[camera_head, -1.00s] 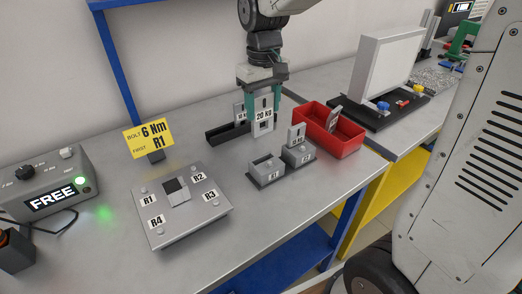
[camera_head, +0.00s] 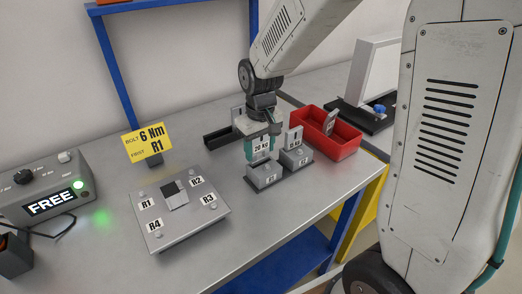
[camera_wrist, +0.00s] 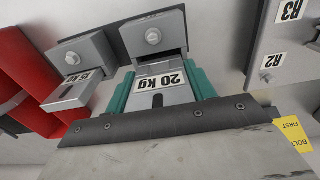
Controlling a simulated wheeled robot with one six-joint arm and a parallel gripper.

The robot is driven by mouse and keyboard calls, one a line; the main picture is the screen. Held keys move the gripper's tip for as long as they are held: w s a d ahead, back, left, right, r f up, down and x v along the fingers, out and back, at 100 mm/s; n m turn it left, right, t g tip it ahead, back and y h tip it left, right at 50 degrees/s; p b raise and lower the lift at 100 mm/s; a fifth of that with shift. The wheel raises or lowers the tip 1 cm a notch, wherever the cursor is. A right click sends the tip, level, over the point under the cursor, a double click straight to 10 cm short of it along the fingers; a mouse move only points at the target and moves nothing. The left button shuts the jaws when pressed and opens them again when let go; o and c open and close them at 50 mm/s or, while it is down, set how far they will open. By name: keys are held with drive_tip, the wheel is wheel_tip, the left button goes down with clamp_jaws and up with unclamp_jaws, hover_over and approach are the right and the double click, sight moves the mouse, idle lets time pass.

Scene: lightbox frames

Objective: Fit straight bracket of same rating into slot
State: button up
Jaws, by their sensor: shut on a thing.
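My gripper (camera_head: 262,146) is shut on a grey straight bracket (camera_head: 261,150) labelled 20 kg. In the wrist view the bracket (camera_wrist: 160,92) sits between teal fingers, its dark slot facing the camera. The bracket is upright at the left grey slot block (camera_head: 265,178), its lower end at the block's top opening. I cannot tell how deep it sits. In the wrist view this block (camera_wrist: 153,38) has a bolt on its face.
A red bin (camera_head: 345,139) with a bracket inside stands to the right. A plate (camera_head: 205,222) marked R1 to R4, a yellow sign (camera_head: 147,143) and a box reading FREE (camera_head: 45,185) lie left. The front table is clear.

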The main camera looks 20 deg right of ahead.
drive_tip(key=o, duration=1.7)
drive_tip(key=shift+s+f, duration=0.45)
drive_tip(key=shift+f, duration=0.2)
drive_tip(key=shift+c, duration=0.2)
drive_tip(key=shift+o, duration=0.4)
drive_tip(key=r, duration=1.2)
drive_tip(key=shift+w+r, duration=0.1)
drive_tip(key=shift+w, duration=0.2)
